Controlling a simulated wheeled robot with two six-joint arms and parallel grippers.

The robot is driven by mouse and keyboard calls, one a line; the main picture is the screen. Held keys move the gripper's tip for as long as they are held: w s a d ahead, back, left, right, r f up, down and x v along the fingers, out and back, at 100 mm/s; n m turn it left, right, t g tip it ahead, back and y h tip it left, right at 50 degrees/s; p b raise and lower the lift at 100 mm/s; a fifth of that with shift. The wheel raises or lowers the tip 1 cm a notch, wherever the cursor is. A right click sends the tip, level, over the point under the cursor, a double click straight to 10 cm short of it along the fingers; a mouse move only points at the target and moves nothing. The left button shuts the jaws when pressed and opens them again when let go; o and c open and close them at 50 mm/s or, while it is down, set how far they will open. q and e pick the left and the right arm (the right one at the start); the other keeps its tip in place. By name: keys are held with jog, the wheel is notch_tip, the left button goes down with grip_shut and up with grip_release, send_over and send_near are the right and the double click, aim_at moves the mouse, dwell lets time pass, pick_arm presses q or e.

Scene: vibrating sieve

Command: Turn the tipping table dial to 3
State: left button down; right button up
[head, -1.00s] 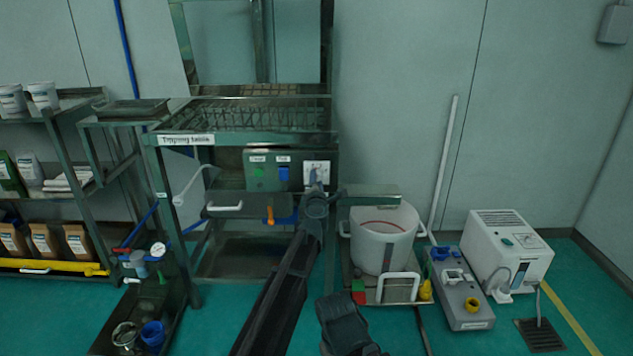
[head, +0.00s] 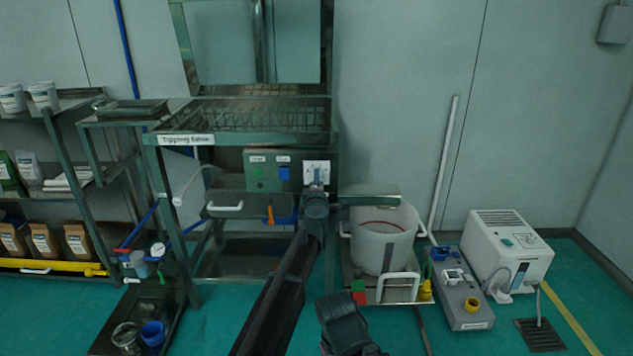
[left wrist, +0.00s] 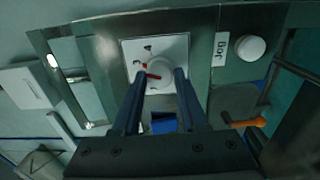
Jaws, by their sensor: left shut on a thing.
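The tipping table (head: 242,142) stands in the middle of the head view, with a control panel (head: 303,183) on its front. The dial plate (head: 316,168) is white and sits at the panel's right end. In the left wrist view the round pale dial (left wrist: 161,68) has a red pointer mark, and small figures stand on the plate; I cannot read the setting surely. My left gripper (head: 315,187) is at the plate. Its two dark fingers (left wrist: 159,78) are shut on the dial, one on each side.
A white button (left wrist: 250,47) labelled Jog is close to the dial. A green button (head: 258,172) and a blue switch (head: 283,174) share the panel. A white bucket (head: 382,250) stands just to the right. Shelving (head: 60,150) is at the left.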

dwell(0.3)
pick_arm(q)
jog(key=shift+c, duration=2.2)
grip_release()
jog(key=s, duration=1.4)
